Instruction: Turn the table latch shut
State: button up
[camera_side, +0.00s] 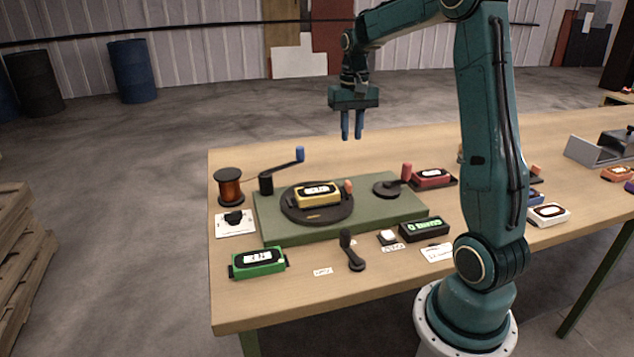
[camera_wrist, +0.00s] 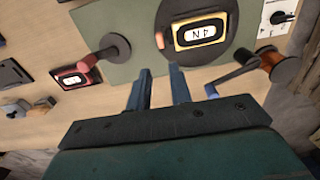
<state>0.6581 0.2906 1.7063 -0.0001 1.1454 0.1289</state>
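My gripper (camera_side: 351,137) hangs above the back of the table, well above the green board (camera_side: 292,228). Its two blue fingers are apart with nothing between them; they also show in the wrist view (camera_wrist: 161,72). On the board, a dark round turntable (camera_side: 326,214) carries a yellow detector (camera_side: 318,195), with an orange knob (camera_side: 348,186) at its edge. To its right is a small black disc with a red upright handle (camera_side: 407,172), also in the wrist view (camera_wrist: 89,62). I cannot tell for certain which part is the table latch, or how it is set.
A crank with a blue handle (camera_side: 300,154) rises at the board's back left, beside a copper spool (camera_side: 229,187). A green box (camera_side: 258,262), a black lever (camera_side: 352,251) and a display (camera_side: 424,229) stand in front. A red box (camera_side: 433,178) is at the right.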

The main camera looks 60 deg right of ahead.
aim_at(349, 182)
notch_tip(349, 182, down, 14)
jog(key=shift+r, duration=0.1)
dwell(0.9)
grip_shut()
